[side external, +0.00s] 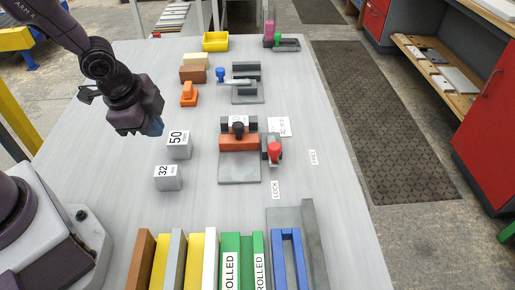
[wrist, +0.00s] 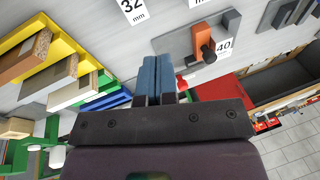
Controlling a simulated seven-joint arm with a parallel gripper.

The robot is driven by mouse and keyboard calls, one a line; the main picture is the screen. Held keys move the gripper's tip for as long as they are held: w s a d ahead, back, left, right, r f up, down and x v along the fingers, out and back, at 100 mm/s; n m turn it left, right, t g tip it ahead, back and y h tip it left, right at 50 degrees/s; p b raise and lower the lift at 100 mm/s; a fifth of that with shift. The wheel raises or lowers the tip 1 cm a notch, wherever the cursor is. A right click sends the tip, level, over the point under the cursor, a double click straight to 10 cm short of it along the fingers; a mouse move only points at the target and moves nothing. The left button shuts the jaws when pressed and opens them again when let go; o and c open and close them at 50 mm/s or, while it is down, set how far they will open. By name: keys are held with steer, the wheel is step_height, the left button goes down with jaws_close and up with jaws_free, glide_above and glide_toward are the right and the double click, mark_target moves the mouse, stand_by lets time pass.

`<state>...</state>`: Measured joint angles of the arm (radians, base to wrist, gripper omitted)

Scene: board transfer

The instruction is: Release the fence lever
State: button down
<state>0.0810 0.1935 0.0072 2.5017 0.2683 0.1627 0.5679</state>
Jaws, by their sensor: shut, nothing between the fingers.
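A lever with a red knob (side external: 275,150) stands at the right side of a grey fixture (side external: 239,170) in the middle of the table. Its knob is on the side toward the LOCK label (side external: 276,189); the FREE label (side external: 313,157) lies farther right. An orange block (side external: 237,143) with a black knob sits across the fixture; an orange block with a dark knob also shows in the wrist view (wrist: 203,40). My gripper (side external: 155,127), with blue fingertips, is shut and empty above the table's left side, well apart from the lever. In the wrist view its fingers (wrist: 156,77) are together.
Blocks marked 50 (side external: 179,152) and 32 (side external: 168,184) stand between my gripper and the fixture. Several coloured boards (side external: 208,262) and a blue frame (side external: 287,258) line the near edge. Another fixture with a blue knob (side external: 220,74) is behind. The table right of the lever is clear.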

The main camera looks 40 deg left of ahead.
mark_target(273, 144)
steer(key=w+d+f+m+t+h, duration=0.2)
steer(key=w+d+m+t+h, duration=0.2)
steer(key=m, duration=0.9)
steer(key=w+d, duration=0.1)
steer(key=d, duration=0.2)
steer(key=shift+w+f+m+t+h, duration=0.3)
steer(key=shift+w+f+t+h, duration=0.05)
steer(key=shift+f+t+h, duration=0.05)
steer(key=shift+w+f, duration=0.1)
steer(key=x, duration=1)
steer(key=shift+d, duration=0.1)
steer(key=shift+w+d, duration=0.3)
steer(key=shift+w, duration=0.25)
steer(key=shift+w+d, duration=0.3)
steer(key=shift+w, duration=0.2)
steer(key=shift+w+d, duration=0.35)
steer(key=shift+w, duration=0.2)
steer(key=shift+d, duration=0.15)
